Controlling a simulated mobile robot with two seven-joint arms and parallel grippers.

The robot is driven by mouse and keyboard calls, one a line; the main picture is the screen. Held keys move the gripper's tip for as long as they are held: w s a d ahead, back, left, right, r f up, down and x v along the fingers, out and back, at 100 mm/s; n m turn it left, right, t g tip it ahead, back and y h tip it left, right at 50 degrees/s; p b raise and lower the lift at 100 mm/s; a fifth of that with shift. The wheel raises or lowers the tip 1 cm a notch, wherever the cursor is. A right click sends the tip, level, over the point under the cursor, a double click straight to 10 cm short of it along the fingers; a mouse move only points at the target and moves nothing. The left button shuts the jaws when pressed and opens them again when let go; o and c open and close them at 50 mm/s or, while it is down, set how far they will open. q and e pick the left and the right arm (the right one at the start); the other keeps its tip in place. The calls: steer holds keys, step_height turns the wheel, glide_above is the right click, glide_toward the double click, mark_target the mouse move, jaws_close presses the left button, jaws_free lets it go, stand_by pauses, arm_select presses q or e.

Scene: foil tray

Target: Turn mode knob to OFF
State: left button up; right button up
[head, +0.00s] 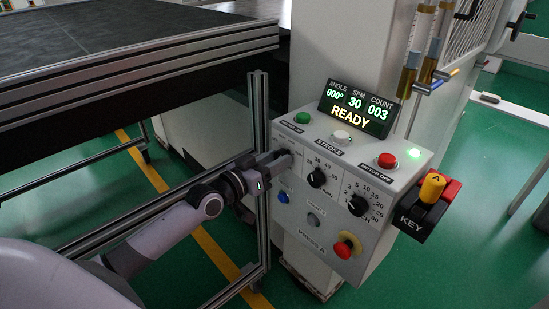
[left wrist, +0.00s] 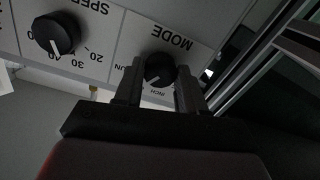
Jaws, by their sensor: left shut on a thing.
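The mode knob (left wrist: 159,67) is a round black knob under the label MODE in the left wrist view. Its white pointer mark faces the side with the INCH and partly hidden RUN lettering; the exact position is hard to read. My left gripper (left wrist: 157,86) has one finger on each side of the knob and is shut on it. In the head view, my left gripper (head: 284,160) reaches the upper left of the control box (head: 315,215) and hides the mode knob. My right gripper is not in view.
The box also carries a speed knob (head: 317,178), another dial (head: 358,205), several push buttons and a red-and-yellow stop button (head: 347,246). A display (head: 357,105) reads READY. A yellow key switch (head: 432,187) sits at right. A metal frame post (head: 261,175) stands close to my left arm.

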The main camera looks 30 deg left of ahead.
arm_select(q)
steer(key=shift+a+n+g+h+p, duration=0.1)
steer(key=shift+n+g+h+p, duration=0.25)
steer(key=shift+n, duration=8.55)
steer(key=o, duration=1.1)
steer(key=shift+c, duration=0.2)
steer(key=v, duration=0.7)
steer(key=shift+b, duration=0.35)
steer(key=shift+f, duration=0.1)
